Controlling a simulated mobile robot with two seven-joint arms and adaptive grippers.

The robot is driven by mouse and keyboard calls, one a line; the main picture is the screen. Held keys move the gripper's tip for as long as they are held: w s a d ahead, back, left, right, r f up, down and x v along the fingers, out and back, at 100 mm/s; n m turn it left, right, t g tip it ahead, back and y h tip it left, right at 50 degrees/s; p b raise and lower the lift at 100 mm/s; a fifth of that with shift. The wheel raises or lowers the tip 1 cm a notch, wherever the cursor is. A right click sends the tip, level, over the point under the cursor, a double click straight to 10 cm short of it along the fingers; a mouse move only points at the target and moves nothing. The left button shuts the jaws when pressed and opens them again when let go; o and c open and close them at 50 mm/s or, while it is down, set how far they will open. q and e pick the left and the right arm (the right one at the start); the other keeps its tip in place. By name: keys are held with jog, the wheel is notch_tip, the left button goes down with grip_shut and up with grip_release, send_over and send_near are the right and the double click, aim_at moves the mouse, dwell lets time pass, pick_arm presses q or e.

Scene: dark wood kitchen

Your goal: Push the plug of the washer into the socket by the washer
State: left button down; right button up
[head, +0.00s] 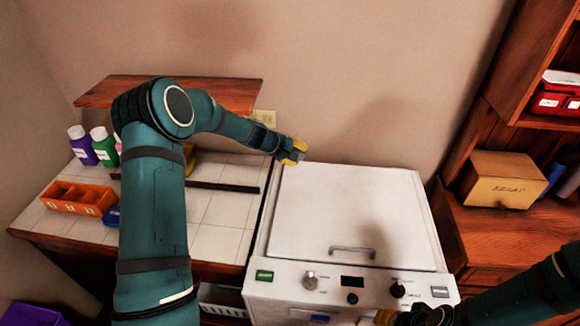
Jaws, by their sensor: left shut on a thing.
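The white washer (345,215) stands right of the tiled counter, with its lid shut. A cream socket plate (264,117) is on the wall behind my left forearm, partly covered by it. My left gripper (295,152) has yellow fingers and is over the washer's back left corner, right of and lower in the picture than the socket plate. It is shut on the plug, which is mostly hidden by the fingers. No cord can be made out. My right gripper (386,316) is at the bottom edge before the washer's front panel, mostly cut off.
Bottles (104,146) and an orange bin (78,197) stand on the counter (215,208), with a dark bar (215,186) lying across it. A wooden shelf (225,93) juts from the wall above. A wooden cabinet with a box (500,181) stands at right. The washer's top is clear.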

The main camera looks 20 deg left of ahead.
pick_arm(q)
jog(key=w+a+r+t, duration=0.2)
jog(key=w+t, duration=0.1)
jog(key=w, duration=0.1)
jog(key=n+t+y+p, duration=0.1)
jog(key=n+t+y, duration=0.5)
jog(key=n+y, duration=0.45)
send_near(267, 120)
jog(key=shift+w+a+f, duration=0.1)
jog(key=shift+w+a, duration=0.05)
jog(key=shift+w, duration=0.2)
pick_arm(e)
jog(key=shift+r, duration=0.75)
pick_arm(q)
jog(key=b+x, duration=0.4)
jog(key=shift+w+f, duration=0.1)
jog(key=shift+w, duration=0.2)
pick_arm(e)
notch_tip(267, 120, down, 5)
jog(key=shift+r, duration=0.1)
pick_arm(q)
jog(key=shift+w+a+b, duration=0.25)
jog(key=shift+w+b, duration=0.3)
jog(key=shift+b, duration=0.15)
pick_arm(e)
jog(key=shift+a+f, duration=0.1)
jog(key=shift+f, duration=0.6)
